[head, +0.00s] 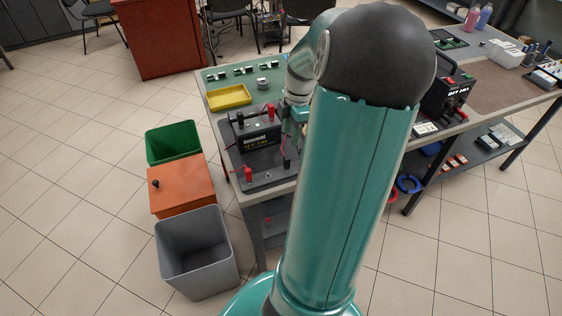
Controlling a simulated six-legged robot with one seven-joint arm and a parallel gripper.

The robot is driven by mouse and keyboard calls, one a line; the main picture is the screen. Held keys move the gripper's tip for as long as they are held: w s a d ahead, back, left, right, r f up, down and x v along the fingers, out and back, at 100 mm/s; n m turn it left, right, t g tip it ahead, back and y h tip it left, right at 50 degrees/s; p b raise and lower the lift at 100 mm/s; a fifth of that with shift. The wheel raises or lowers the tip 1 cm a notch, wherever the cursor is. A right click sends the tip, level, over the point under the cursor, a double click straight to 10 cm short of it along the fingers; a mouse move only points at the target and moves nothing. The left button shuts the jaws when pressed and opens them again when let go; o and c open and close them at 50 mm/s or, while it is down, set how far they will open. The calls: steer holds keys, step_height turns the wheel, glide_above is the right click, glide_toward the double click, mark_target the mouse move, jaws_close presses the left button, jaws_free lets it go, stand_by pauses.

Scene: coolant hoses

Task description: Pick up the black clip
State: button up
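A dark battery (257,136) with yellow lettering sits on a grey tray (262,180) at the near left corner of the bench. A small black upright piece (287,163), which may be the black clip, stands at the tray's right side, partly beside my arm. Another black piece (239,118) is at the battery's upper left, and a red piece (270,112) is at its upper right.
A red piece (248,174) stands at the tray's front left. A yellow tray (229,96) lies behind the battery. A black charger (446,95) stands farther right on the bench. Green (173,143), orange (180,185) and grey (196,252) bins stand on the floor at left.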

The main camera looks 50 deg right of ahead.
mark_target(287, 158)
steer(key=f, duration=0.6)
steer(key=shift+a+f, duration=0.15)
steer(key=shift+a, duration=0.2)
steer(key=shift+w+a+f, duration=0.1)
steer(key=shift+a+f, duration=0.05)
steer(key=shift+f, duration=0.85)
steer(key=shift+w+a+f, duration=0.1)
steer(key=shift+a+f, duration=0.05)
steer(key=shift+f, duration=0.9)
steer(key=shift+w+a+f, duration=0.1)
steer(key=shift+a+f, duration=0.05)
steer(key=shift+f, duration=0.85)
jaws_close()
